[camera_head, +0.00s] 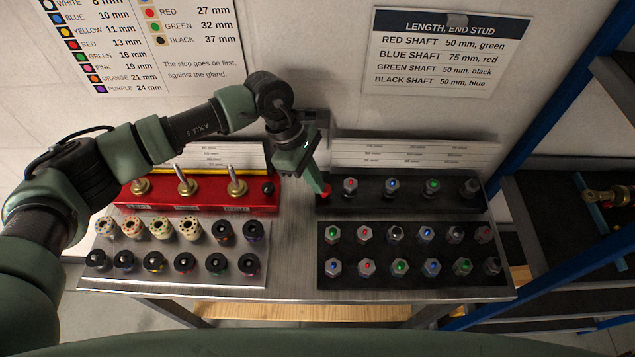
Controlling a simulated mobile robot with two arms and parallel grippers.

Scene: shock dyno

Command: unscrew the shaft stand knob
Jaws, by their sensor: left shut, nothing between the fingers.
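A red stand (150,207) at the back left of the bench holds three upright metal shafts with gold bases (185,187). A small black knob (268,188) sits at its right end. A black stand (400,198) to its right holds a row of studs with coloured centres. A small red piece (326,189) shows at its left end, by my fingertips; I cannot tell whether it is a knob. My left gripper (317,185) points down at this spot. It is shut and empty; whether it touches the red piece is unclear. My right gripper is out of view.
A grey tray (180,250) at the front left holds rows of round pieces. A black tray (405,252) at the front right holds hex studs. Label boards (415,152) stand behind. A blue-framed shelf (560,120) is at the right.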

